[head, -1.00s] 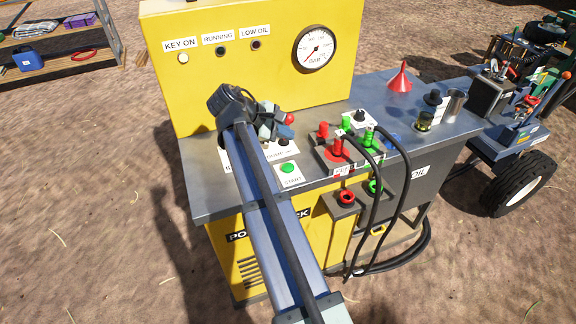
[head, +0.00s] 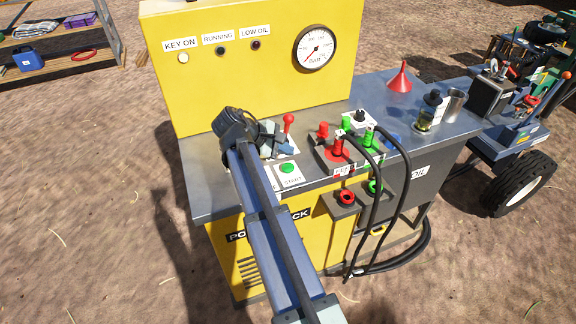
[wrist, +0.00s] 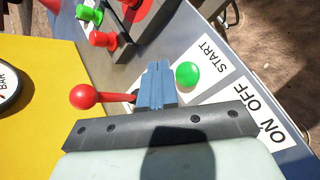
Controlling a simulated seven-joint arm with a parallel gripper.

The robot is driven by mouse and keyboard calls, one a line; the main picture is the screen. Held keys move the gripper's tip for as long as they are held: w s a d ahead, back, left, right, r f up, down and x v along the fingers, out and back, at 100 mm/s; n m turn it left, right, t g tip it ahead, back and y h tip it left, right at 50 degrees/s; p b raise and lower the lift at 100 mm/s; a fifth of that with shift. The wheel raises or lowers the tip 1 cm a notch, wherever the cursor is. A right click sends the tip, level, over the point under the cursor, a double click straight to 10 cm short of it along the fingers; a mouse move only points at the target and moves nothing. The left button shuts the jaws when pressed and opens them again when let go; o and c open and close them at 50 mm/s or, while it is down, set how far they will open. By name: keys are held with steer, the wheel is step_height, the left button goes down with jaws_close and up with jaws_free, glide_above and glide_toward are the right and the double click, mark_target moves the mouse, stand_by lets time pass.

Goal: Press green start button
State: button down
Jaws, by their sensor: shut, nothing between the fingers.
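The green start button (head: 287,168) is a round dome on a white plate marked START, on the grey top of the yellow power pack. It also shows in the wrist view (wrist: 187,75), just right of my fingers. My gripper (head: 283,149) is shut and empty, low over the panel just behind the button. In the wrist view my gripper (wrist: 158,75) has its fingers together, beside the button. I cannot tell whether they touch it.
A red-knobbed lever (head: 288,120) stands right behind my fingers. Red and green couplings (head: 338,148) with black hoses are to the right. A yellow panel (head: 250,80) with a gauge (head: 316,48) rises behind. A red funnel (head: 399,80) stands farther right.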

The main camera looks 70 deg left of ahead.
mark_target(285, 167)
steer(key=shift+f, duration=1.45)
steer(key=shift+f, duration=0.15)
stand_by(1.0)
steer(key=shift+f, duration=0.3)
steer(key=shift+f, duration=0.55)
stand_by(1.0)
steer(key=shift+r, duration=1)
steer(key=shift+r, duration=0.1)
steer(key=shift+r, duration=2.4)
